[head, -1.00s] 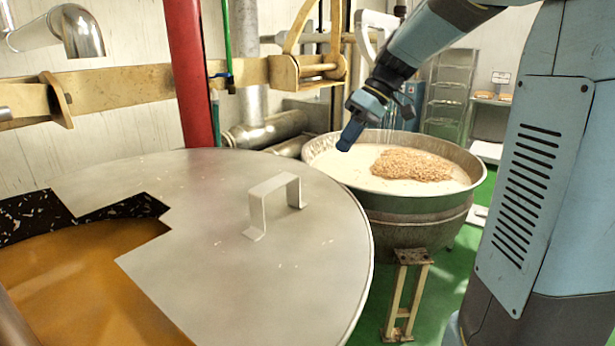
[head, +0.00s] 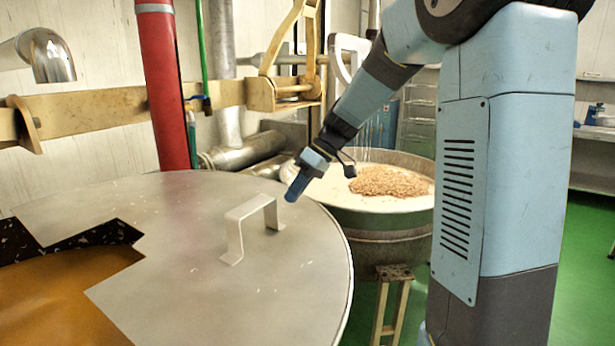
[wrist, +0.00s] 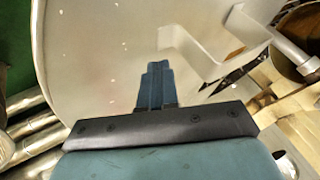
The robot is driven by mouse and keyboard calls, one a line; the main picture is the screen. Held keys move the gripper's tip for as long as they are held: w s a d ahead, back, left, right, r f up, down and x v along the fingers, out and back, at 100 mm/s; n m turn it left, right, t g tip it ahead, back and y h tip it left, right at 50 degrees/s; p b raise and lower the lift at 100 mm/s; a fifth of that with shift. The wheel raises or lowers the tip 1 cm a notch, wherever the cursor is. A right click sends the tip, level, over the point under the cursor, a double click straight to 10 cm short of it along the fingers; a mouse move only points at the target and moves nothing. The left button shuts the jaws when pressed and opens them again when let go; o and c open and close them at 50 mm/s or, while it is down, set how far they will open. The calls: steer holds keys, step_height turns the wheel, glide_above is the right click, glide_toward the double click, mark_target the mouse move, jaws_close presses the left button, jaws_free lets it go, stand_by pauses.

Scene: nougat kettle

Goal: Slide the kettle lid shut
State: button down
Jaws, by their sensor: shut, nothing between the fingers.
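The kettle lid (head: 190,225) is a large grey metal disc lying over the near kettle. A stepped opening at its left shows dark speckled edges and an amber surface (head: 60,300) below. A flat metal handle (head: 250,227) stands up on the lid's right part. My gripper (head: 293,192) is shut and empty, just to the upper right of the handle near the lid's rim; I see no contact. In the wrist view my gripper (wrist: 153,80) points over the lid (wrist: 100,70), with the handle (wrist: 205,40) to the upper right of the fingers.
A second kettle (head: 375,235) with a pale mix and a brown nut heap stands behind right. A red post (head: 163,90), a yellow beam (head: 90,112) and metal pipes (head: 240,150) are behind the lid. Green floor (head: 585,260) lies open at right.

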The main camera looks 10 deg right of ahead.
mark_target(272, 217)
steer(key=shift+s+a, duration=0.9)
steer(key=shift+s, duration=0.1)
steer(key=shift+s+a, duration=0.45)
steer(key=shift+a, duration=0.05)
steer(key=shift+d, duration=0.15)
